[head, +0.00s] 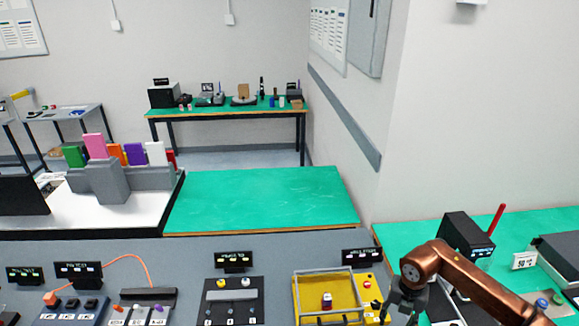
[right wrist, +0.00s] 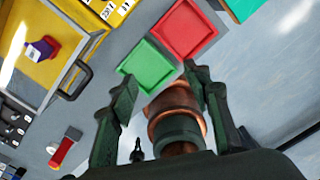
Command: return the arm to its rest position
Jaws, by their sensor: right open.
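My right arm, copper coloured, comes in from the lower right of the head view. Its dark right gripper (head: 403,302) hangs beside the right side of the yellow station (head: 371,283). In the right wrist view the two fingers of the right gripper (right wrist: 160,84) are spread apart, and I see nothing gripped at their tips. A copper and dark green rounded part shows between and below the fingers; it looks like part of my own body. My left arm and gripper are not in the head view.
A green tray (right wrist: 147,77) and a red tray (right wrist: 186,28) lie beyond the fingertips. The yellow station holds a small red, white and purple item (head: 327,301). The green mat (head: 262,199) is bare.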

